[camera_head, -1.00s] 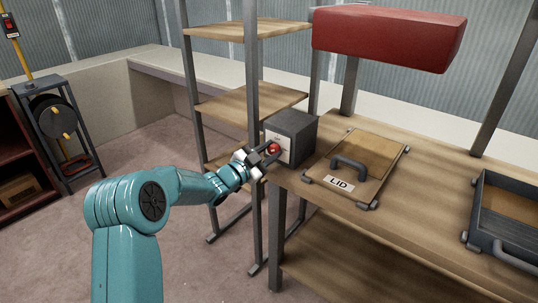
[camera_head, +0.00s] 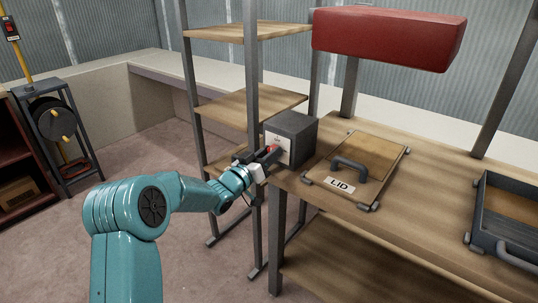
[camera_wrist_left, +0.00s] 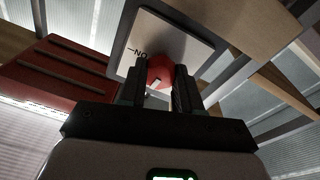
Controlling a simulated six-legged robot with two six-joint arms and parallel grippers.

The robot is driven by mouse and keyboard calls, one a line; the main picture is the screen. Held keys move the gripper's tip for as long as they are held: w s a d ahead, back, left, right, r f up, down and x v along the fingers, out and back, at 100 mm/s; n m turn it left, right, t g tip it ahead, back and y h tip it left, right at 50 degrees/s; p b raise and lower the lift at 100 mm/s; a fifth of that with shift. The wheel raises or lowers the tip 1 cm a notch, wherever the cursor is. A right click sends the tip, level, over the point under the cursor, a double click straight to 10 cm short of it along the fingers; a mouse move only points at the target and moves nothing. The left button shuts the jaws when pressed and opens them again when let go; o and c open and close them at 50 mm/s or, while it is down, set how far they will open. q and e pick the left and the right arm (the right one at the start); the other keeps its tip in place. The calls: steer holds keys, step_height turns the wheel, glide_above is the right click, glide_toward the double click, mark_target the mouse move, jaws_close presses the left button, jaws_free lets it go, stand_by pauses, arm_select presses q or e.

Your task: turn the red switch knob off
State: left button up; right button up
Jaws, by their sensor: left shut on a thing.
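The red switch knob (camera_wrist_left: 160,70) sits on the pale front plate (camera_wrist_left: 172,38) of a dark grey box (camera_head: 297,130) at the left end of the workbench. In the left wrist view the plate bears the mark "ON", and a small pale mark shows on the knob. My left gripper (camera_head: 269,157) is at the front of the box, its fingers on either side of the knob. In the left wrist view the gripper (camera_wrist_left: 160,88) is shut on the knob, and its fingers cover the knob's sides. My right gripper is not in view.
A lid (camera_head: 372,154) with a dark handle and a "LID" label lies on the bench to the right of the box. An open grey tray (camera_head: 484,222) stands farther right. A red block (camera_head: 385,38) hangs above. A shelf rack (camera_head: 252,100) stands behind my left gripper.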

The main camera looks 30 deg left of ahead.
arm_select(q)
steer(key=shift+f+n, duration=0.1)
steer(key=shift+n, duration=0.5)
steer(key=o, duration=1)
steer(key=shift+o, duration=0.2)
steer(key=s+a+f, duration=0.1)
steer(key=s, duration=1.5)
steer(key=shift+f, duration=0.3)
steer(key=shift+s+a, duration=0.1)
